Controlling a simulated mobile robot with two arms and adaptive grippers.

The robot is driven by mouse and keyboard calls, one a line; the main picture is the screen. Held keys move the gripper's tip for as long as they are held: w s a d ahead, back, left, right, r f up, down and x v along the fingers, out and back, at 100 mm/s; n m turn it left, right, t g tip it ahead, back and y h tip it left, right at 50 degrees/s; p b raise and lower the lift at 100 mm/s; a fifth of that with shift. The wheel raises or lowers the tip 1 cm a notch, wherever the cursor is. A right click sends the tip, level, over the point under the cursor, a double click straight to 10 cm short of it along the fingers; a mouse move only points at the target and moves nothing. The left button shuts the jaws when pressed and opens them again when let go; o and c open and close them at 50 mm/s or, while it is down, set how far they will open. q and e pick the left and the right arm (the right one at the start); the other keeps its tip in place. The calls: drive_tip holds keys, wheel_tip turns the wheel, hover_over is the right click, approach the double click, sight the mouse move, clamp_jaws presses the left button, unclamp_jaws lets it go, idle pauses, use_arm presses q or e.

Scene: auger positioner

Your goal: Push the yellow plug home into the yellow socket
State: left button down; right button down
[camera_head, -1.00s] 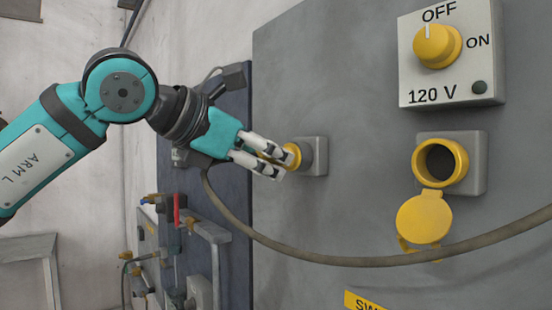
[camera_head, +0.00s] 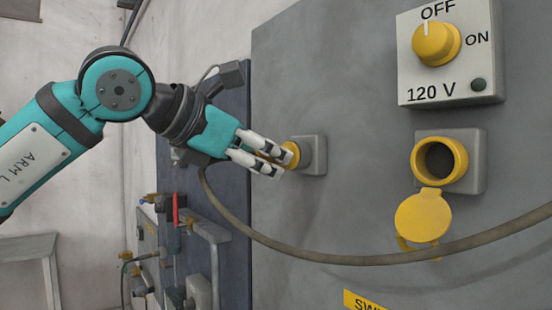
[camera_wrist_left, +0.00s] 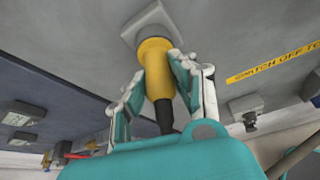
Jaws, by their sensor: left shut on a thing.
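The yellow socket (camera_head: 437,142) is a yellow ring with a dark, empty opening on a grey box at the right of the panel. Its round yellow cap (camera_head: 423,217) hangs open below. My left gripper (camera_head: 278,160) is at a smaller grey mount (camera_head: 316,157) left of the socket, its fingers on both sides of the yellow plug (camera_wrist_left: 156,68). In the left wrist view the gripper is shut on the plug, whose front end meets the grey mount (camera_wrist_left: 150,18). How deep it sits is hidden. My right gripper is not in view.
A brown cable (camera_head: 330,260) sags from the gripper across the panel, passing below the socket and over the cap's lower edge. A switch box (camera_head: 452,85) with a yellow knob pointing to OFF is above the socket. Panel between mount and socket is clear.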

use_arm(q)
drive_tip(key=shift+a, duration=0.1)
drive_tip(key=shift+s+a+b, duration=0.45)
drive_tip(key=shift+s+a, duration=0.2)
drive_tip(key=shift+a, duration=0.2)
drive_tip(key=shift+a, duration=0.1)
drive_tip(key=shift+s+a+b, duration=0.3)
drive_tip(key=shift+s+a, duration=0.15)
drive_tip(key=shift+a, duration=0.05)
drive_tip(key=shift+s+a, duration=0.15)
drive_tip(key=shift+a, duration=0.05)
drive_tip(key=shift+s+a, duration=0.2)
drive_tip(key=shift+a, duration=0.1)
